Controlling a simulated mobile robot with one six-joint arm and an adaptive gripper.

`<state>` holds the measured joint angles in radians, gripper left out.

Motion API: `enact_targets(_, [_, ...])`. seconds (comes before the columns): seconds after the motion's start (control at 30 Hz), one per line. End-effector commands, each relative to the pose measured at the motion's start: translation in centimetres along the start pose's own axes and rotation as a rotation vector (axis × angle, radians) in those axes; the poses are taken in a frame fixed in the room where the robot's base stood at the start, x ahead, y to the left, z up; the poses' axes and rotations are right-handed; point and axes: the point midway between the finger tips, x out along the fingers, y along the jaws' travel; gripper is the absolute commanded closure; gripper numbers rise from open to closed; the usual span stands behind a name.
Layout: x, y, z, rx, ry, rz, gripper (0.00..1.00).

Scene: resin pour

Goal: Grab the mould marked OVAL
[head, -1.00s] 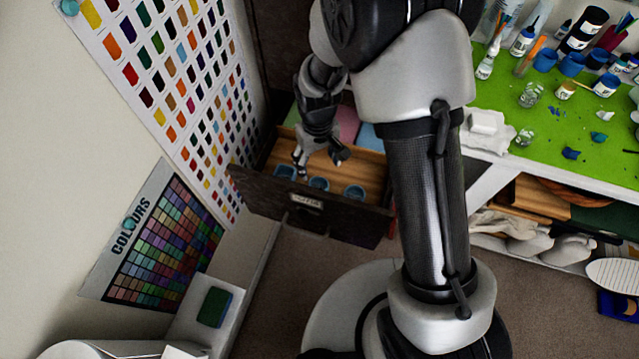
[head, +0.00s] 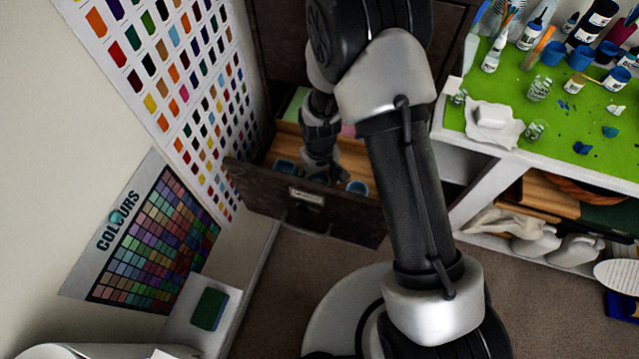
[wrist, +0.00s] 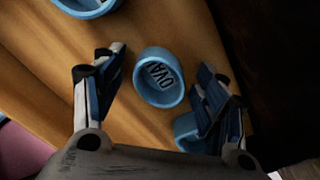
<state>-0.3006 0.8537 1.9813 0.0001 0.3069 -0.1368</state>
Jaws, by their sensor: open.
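The mould marked OVAL (wrist: 160,77) is a small light-blue cup with dark letters inside, on the drawer's wooden floor (wrist: 150,22). My gripper (wrist: 159,62) is open, one finger on each side of this mould in the wrist view, with gaps visible on both sides. How far the fingertips are above the floor is hard to tell. In the head view my gripper (head: 322,172) is down in the open drawer and mostly covers the middle mould.
A second blue mould (wrist: 88,6) is cut by the top edge of the wrist view. A third (wrist: 187,128) is partly behind the right finger. The drawer's dark front wall (head: 300,208) stands close by. A green-topped table (head: 560,110) is at the right.

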Motion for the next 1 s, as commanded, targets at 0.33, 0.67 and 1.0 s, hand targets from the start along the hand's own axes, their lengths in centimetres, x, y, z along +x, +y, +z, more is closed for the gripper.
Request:
enact_targets(0.33, [-0.17, 0.0, -0.02, 0.0, 0.001, 0.0, 0.47])
enact_targets(0.67, [-0.17, 0.0, -0.01, 0.0, 0.0, 0.0, 0.69])
enact_targets(1.0, [-0.16, 0.0, -0.02, 0.0, 0.0, 0.0, 0.81])
